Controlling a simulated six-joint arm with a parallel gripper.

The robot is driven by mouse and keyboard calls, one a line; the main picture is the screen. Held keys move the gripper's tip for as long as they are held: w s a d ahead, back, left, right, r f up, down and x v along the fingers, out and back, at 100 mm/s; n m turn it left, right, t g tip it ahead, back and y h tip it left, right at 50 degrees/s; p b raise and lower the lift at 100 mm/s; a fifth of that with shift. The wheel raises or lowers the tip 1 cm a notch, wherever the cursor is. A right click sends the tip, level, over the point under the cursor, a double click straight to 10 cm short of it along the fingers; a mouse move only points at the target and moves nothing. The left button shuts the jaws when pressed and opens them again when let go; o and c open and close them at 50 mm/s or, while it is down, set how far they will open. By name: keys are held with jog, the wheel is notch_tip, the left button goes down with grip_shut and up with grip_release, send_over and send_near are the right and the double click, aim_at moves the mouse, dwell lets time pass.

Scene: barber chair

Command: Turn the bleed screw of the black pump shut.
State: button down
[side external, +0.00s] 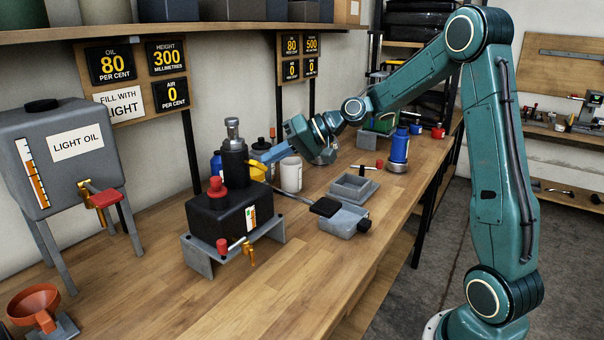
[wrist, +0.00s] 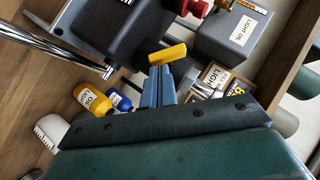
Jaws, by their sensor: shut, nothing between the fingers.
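The black pump (side external: 225,210) stands on a grey metal stand on the bench. It has a dark cylinder with a silver top (side external: 233,135), a red cap (side external: 217,187) and a lever reaching right to a black pad. In the wrist view the yellow handle (wrist: 167,55) lies slantwise just ahead of my fingertips. My gripper (wrist: 161,75) is shut and empty, its blue fingers together close to the handle; I cannot tell whether they touch.
A white tub (side external: 290,174) and a blue bottle (side external: 215,164) stand near the pump. Grey trays (side external: 350,190) lie to its right. A light oil tank (side external: 60,160) with a red-handled tap and an orange funnel (side external: 35,305) are at left. The front bench is clear.

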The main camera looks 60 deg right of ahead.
jog(key=shift+f+m+y, duration=0.5)
jog(key=shift+f+y, duration=0.2)
jog(key=shift+f, duration=0.75)
dwell(0.4)
jog(key=shift+r, duration=0.8)
jog(key=shift+d, duration=0.1)
